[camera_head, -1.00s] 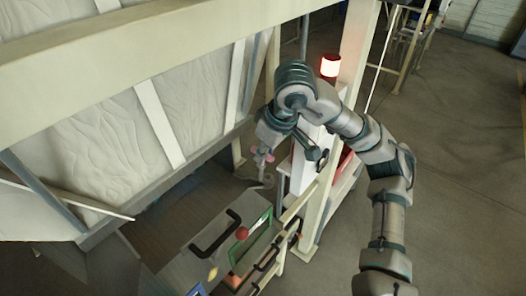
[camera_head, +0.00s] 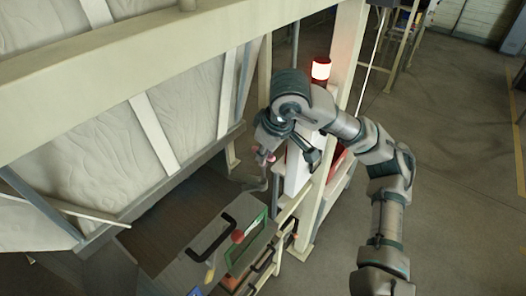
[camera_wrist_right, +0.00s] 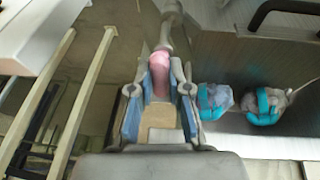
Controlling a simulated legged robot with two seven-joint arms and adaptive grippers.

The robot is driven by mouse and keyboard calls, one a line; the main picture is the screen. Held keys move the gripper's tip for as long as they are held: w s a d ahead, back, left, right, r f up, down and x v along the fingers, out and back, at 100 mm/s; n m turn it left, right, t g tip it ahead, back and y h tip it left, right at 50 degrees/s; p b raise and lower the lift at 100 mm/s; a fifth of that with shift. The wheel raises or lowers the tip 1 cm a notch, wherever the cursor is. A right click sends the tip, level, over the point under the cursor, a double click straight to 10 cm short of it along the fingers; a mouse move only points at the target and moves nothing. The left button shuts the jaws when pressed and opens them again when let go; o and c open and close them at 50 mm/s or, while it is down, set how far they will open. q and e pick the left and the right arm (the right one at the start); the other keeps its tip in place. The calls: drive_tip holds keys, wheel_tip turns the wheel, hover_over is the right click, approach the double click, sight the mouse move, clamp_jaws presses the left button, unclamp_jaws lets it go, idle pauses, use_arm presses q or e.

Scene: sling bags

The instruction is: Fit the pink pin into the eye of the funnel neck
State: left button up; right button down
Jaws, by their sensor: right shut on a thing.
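My right gripper (camera_wrist_right: 159,105) is shut on the pink pin (camera_wrist_right: 159,72), which stands between its two blue-padded fingers in the right wrist view. A grey curved metal piece (camera_wrist_right: 172,28) runs on from the pin's far end; I cannot tell whether it belongs to the pin. In the head view the pink pin (camera_head: 267,157) is a small spot under the right gripper (camera_head: 262,150), above the floor and left of a cream post. I cannot make out the funnel neck or its eye for certain. My left gripper is not in view.
A grey case (camera_head: 190,262) with a black handle and a red knob (camera_head: 237,237) lies below the gripper. Two whitish bundles with turquoise bands (camera_wrist_right: 213,98) (camera_wrist_right: 265,105) lie right of the fingers. A cream post (camera_head: 338,120) and red-white lamp (camera_head: 320,69) stand close right.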

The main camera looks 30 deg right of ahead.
sight(264, 168)
drive_tip(key=shift+a, duration=0.15)
drive_tip(key=shift+s+a, duration=0.15)
drive_tip(key=shift+a, duration=0.25)
drive_tip(key=shift+d+p, duration=0.25)
drive_tip(key=shift+p, duration=0.05)
idle(0.5)
drive_tip(key=shift+f+b, duration=2.15)
drive_tip(key=shift+f, duration=0.65)
drive_tip(key=c, duration=1)
unclamp_jaws()
drive_tip(key=shift+r, duration=0.1)
drive_tip(key=shift+c, duration=0.2)
drive_tip(key=v, duration=1.1)
drive_tip(key=shift+d+r, duration=0.15)
drive_tip(key=shift+r, duration=0.3)
drive_tip(key=shift+f, duration=0.1)
